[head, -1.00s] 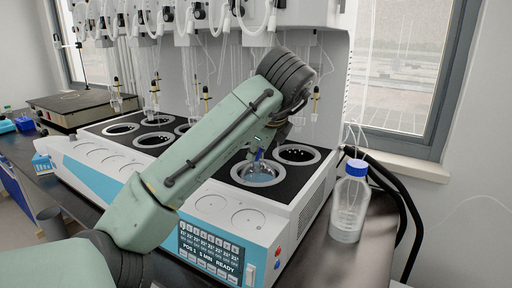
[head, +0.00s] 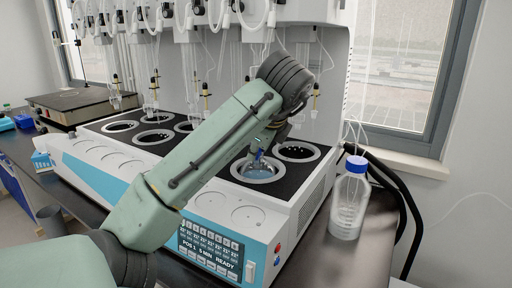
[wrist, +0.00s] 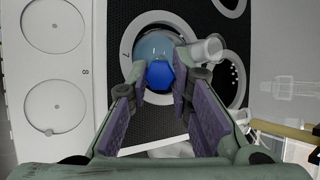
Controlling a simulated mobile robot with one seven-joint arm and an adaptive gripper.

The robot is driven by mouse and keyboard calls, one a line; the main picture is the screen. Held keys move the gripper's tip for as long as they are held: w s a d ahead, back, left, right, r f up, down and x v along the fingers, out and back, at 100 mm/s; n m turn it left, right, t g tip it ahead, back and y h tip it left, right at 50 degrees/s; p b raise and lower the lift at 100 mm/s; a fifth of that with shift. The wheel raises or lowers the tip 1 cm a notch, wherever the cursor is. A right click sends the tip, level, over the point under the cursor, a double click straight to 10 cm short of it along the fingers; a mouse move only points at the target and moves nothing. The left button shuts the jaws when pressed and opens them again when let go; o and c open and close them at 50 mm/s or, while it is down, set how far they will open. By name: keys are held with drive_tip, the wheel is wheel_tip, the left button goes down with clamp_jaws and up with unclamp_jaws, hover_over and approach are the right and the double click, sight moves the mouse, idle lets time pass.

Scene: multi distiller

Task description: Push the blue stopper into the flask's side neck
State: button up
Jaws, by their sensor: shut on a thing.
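The blue stopper (wrist: 159,74) sits between the fingertips of my gripper (wrist: 158,76), which is shut on it. In the wrist view it overlaps the near edge of the flask (wrist: 152,46), whose round body with bluish contents sits in the heating well marked 7. A clear glass neck (wrist: 207,49) shows just right of the right fingertip; I cannot tell which neck it is. In the head view the flask (head: 258,172) lies below my gripper (head: 262,153), and the stopper is small and partly hidden. Whether the stopper touches or enters the side neck is not clear.
The distiller's white base (head: 240,216) holds several wells, with glass tubes hanging behind my arm. An empty-looking well (head: 297,152) lies to the right of the flask. A clear bottle with a blue cap (head: 356,164) stands on the dark bench at right.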

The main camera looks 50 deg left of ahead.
drive_tip(key=shift+w+a+f, duration=0.15)
drive_tip(key=shift+f, duration=0.25)
idle(0.3)
drive_tip(key=o, duration=0.8)
drive_tip(key=v, duration=1.2)
